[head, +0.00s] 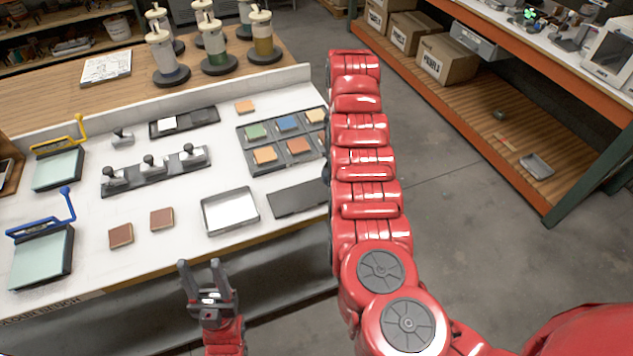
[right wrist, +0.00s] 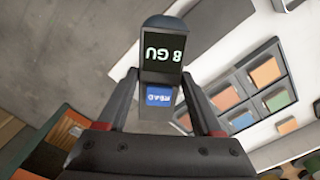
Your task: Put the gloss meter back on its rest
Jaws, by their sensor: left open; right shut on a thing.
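The gloss meter (right wrist: 160,60) is a dark block with a rounded end, a lit display reading "8 GU" and a blue label. It shows in the right wrist view between the fingers of my right gripper (right wrist: 160,88), which is shut on it. In the head view my right arm hides that gripper and the meter. My left gripper (head: 200,266) is open and empty in front of the table's near edge. A dark flat plate (head: 298,199) lies at the table's right end, partly behind my right arm; I cannot tell whether it is the rest.
Bottles (head: 168,62) stand behind. Open floor (head: 455,190) lies right.

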